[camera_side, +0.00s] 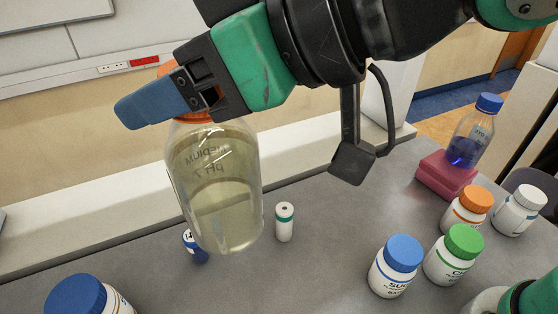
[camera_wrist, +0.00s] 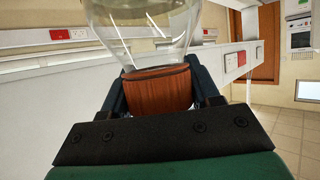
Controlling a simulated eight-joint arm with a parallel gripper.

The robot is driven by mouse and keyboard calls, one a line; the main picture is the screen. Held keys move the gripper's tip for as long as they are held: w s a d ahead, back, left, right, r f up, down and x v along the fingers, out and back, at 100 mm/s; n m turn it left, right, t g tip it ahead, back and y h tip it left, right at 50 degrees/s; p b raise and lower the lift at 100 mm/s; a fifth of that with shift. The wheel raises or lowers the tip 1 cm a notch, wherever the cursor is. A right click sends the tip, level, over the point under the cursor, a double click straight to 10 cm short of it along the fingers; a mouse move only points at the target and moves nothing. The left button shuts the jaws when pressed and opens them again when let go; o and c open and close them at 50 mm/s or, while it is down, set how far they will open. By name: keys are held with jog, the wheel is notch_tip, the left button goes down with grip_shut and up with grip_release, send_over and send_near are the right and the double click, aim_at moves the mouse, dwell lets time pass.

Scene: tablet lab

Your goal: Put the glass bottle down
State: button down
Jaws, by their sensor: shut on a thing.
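The glass bottle (camera_side: 217,190) is clear, with pale yellow liquid and the writing "MEDIUM pH 7". It hangs nearly upright, slightly tilted, in the left half of the side view. My gripper (camera_side: 165,100) is shut on its orange cap, which the blue fingers partly hide. In the wrist view, the bottle's glass (camera_wrist: 150,25) and orange cap (camera_wrist: 158,88) show between the fingers of my gripper (camera_wrist: 160,90). The bottle appears to be above the grey bench (camera_side: 325,250). I cannot tell for certain whether its base touches the bench.
A small white vial with a teal band (camera_side: 284,222) stands right of the bottle. A blue-and-white item (camera_side: 194,246) is partly hidden behind it. Several capped jars, including a blue-capped one (camera_side: 397,265), stand at right. A blue-liquid bottle (camera_side: 470,135) stands on a pink block (camera_side: 445,175).

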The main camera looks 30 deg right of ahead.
jog(key=shift+w+d+r, duration=0.2)
jog(key=shift+w+r, duration=0.05)
jog(key=shift+r, duration=0.05)
jog(key=w+d+m+t+h, duration=0.1)
jog(key=w+d+m+h, duration=0.25)
jog(key=d, duration=0.75)
jog(key=w+d+m+t+h, duration=0.2)
jog(key=w+d+m+h, duration=0.15)
jog(key=d, duration=0.75)
jog(key=w+d+m+t+h, duration=0.1)
jog(key=w+d+m+h, duration=0.3)
jog(key=d, duration=0.7)
notch_tip(320, 180, down, 20)
jog(key=n+y, duration=0.1)
jog(key=shift+w+r, duration=0.25)
jog(key=shift+w, duration=0.2)
jog(key=shift+a, duration=0.1)
jog(key=shift+c, duration=1)
grip_release()
jog(key=shift+f, duration=0.15)
